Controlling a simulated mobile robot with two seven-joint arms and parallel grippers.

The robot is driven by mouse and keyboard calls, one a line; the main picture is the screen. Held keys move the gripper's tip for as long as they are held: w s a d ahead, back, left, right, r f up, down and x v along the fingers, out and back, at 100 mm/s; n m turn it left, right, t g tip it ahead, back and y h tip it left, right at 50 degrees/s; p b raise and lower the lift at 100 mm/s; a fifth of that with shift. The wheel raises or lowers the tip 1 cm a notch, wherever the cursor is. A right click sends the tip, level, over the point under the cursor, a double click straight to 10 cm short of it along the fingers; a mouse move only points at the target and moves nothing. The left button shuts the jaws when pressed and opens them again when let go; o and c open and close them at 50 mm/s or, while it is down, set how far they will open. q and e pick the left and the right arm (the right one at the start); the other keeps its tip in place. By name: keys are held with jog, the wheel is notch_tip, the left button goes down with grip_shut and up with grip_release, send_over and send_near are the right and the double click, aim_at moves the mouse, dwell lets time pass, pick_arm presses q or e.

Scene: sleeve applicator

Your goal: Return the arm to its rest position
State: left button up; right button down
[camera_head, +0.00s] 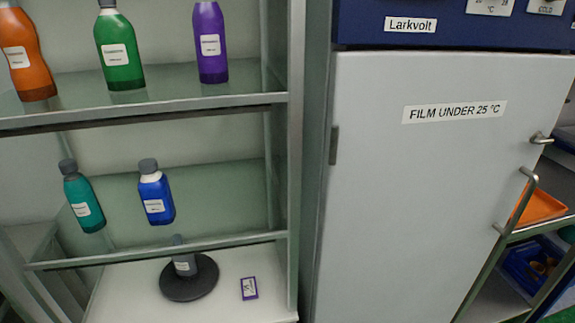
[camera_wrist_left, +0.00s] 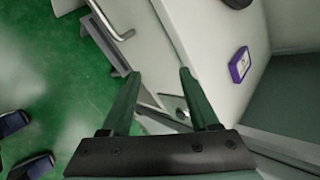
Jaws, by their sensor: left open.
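My left gripper (camera_wrist_left: 158,76) shows in the left wrist view. Its two dark green fingers are apart with nothing between them. Beyond the fingers are the green floor (camera_wrist_left: 75,65) and the white base surface of the shelf unit (camera_wrist_left: 205,45). A small purple-edged label box (camera_wrist_left: 239,64) lies on that surface, to the right of the fingers and apart from them. Neither arm nor gripper shows in the head view. My right gripper is in neither view.
In the head view, orange (camera_head: 25,60), green (camera_head: 120,55) and purple (camera_head: 210,45) bottles stand on the upper shelf. Teal (camera_head: 84,205) and blue (camera_head: 156,198) bottles stand below. A dark round disc (camera_head: 188,288) is at the bottom. A grey door (camera_head: 430,190) is at right.

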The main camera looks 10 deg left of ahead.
pick_arm(q)
jog(key=s+d+f+n+g+h, duration=0.1)
jog(key=s+d+f+n+h, duration=0.1)
jog(key=s+d+n+h, duration=0.45)
jog(key=s+a+r+n+t, duration=0.2)
jog(key=s+r+n, duration=0.1)
jog(key=s+n, duration=0.4)
jog(key=n, duration=0.3)
jog(key=shift+s+a+r, duration=0.15)
jog(key=shift+a+r, duration=0.05)
jog(key=shift+r, duration=0.05)
jog(key=shift+c, duration=0.8)
jog(key=shift+s+d, duration=0.1)
